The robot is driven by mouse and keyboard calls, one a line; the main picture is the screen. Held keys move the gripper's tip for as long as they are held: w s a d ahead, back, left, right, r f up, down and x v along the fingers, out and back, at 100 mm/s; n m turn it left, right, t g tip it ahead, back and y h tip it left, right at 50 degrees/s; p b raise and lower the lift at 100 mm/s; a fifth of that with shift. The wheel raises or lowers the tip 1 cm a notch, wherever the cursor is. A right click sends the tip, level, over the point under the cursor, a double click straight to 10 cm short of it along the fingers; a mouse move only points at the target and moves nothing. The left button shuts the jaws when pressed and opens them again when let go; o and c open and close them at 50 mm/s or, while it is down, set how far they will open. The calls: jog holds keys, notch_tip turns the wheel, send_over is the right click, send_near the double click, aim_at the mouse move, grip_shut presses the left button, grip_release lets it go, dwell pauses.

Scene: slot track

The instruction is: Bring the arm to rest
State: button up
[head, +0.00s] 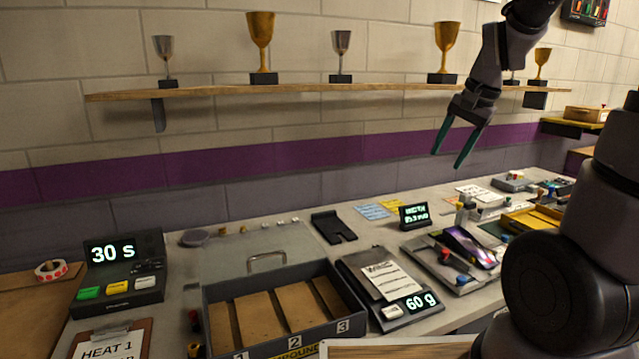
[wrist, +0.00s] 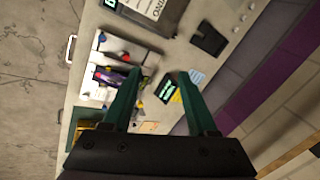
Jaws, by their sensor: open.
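My gripper (head: 452,146) hangs in the air above the workbench at the right, in front of the purple wall stripe and below the trophy shelf. Its two green fingers are spread apart with nothing between them. In the wrist view my gripper (wrist: 158,75) also shows open and empty, with the bench below it. My arm reaches in from the right side of the head view and bends over from the top.
A wooden shelf (head: 290,91) with several trophy cups runs along the wall. On the bench (head: 190,270) stand a timer (head: 118,270) reading "30 s", a compartment tray (head: 358,326), a scale (head: 405,312) reading "60 g", a small display (head: 414,215) and a car on a fixture (head: 470,247).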

jog(key=s+a+r+n+t, duration=0.1)
jog(key=s+a+r+n, duration=0.1)
jog(key=s+r, duration=0.2)
jog(key=s+a+r+n+t, duration=0.1)
jog(key=s+r+n+t, duration=0.1)
jog(key=s+r, duration=0.3)
jog(key=s, duration=0.4)
jog(key=shift+a+n+t, duration=0.3)
jog(key=shift+a, duration=0.05)
